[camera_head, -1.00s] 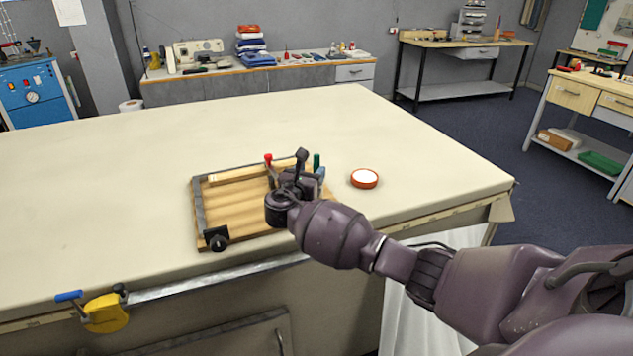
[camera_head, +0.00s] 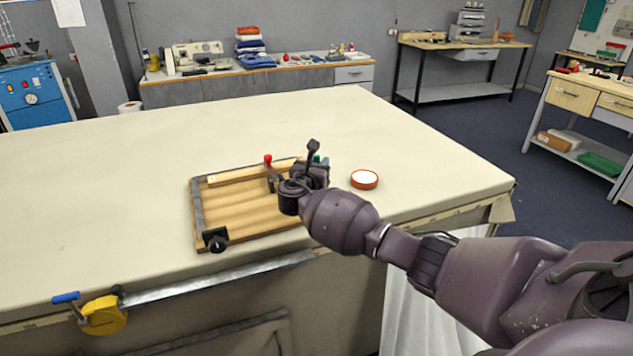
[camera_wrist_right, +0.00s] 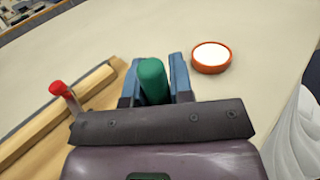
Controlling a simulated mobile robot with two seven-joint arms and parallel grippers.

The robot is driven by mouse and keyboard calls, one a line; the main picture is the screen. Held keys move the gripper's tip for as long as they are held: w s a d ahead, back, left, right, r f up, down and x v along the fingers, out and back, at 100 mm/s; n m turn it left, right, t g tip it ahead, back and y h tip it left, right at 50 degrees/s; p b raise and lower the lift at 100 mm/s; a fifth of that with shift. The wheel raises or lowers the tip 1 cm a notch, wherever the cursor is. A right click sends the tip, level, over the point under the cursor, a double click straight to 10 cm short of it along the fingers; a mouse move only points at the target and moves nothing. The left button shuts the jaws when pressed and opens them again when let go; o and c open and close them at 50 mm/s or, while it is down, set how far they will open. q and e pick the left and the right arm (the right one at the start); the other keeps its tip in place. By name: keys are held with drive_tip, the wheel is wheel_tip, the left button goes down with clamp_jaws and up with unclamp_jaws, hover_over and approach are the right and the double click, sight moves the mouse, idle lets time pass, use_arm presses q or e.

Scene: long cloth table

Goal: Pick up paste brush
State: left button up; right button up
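A green handle (camera_head: 316,158), which I take to be the paste brush, stands near the back right corner of the wooden board (camera_head: 245,212). Its lower part is hidden. My right gripper (camera_head: 320,166) is at it from above. In the right wrist view, the green handle (camera_wrist_right: 153,82) stands between the two blue fingers of my right gripper (camera_wrist_right: 155,60). The fingers look open, one on each side, very close to the handle; I cannot tell whether they touch it. My left gripper is not in view.
An orange dish with white contents (camera_head: 364,179) stands right of my gripper. A red-handled piece (camera_head: 268,159) stands by the board's wooden strip. A yellow tool with a blue handle (camera_head: 103,313) is at the table's front edge. The left of the table is clear.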

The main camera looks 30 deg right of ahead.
clamp_jaws()
wheel_tip(320, 180, up, 20)
drive_tip(key=p, duration=0.2)
drive_tip(key=shift+p, duration=0.35)
idle(0.6)
